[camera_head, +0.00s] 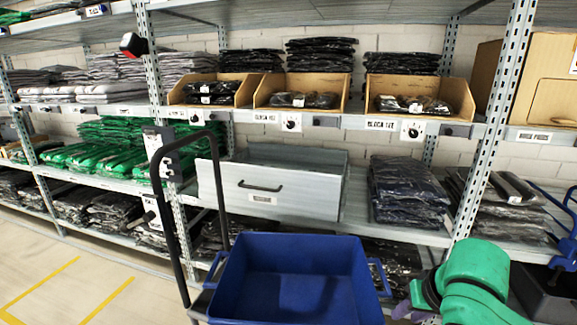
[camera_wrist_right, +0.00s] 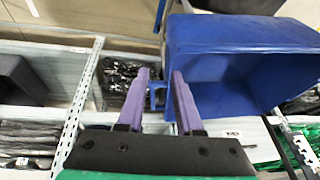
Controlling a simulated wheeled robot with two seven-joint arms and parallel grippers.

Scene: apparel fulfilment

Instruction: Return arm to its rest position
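My right arm (camera_head: 475,280), green, reaches in at the lower right of the head view, beside the blue tote. Its gripper (camera_wrist_right: 160,72) shows in the right wrist view as two purple fingers standing apart with a gap between them. A blue handle on the tote's side appears in that gap; nothing shows the fingers closed on it, and the distance to it is hard to judge. The blue tote (camera_head: 290,260) is empty as far as I see and also fills the upper right of the wrist view (camera_wrist_right: 240,55). My left arm and gripper are out of view.
A black cart handle (camera_head: 168,190) rises left of the tote. Metal shelving holds cardboard bins (camera_head: 300,85) of packed garments, a grey drawer (camera_head: 265,185) and stacks of dark bagged clothes (camera_head: 405,190). A shelf post (camera_head: 495,125) stands behind my right arm. Open floor (camera_head: 75,285) lies at left.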

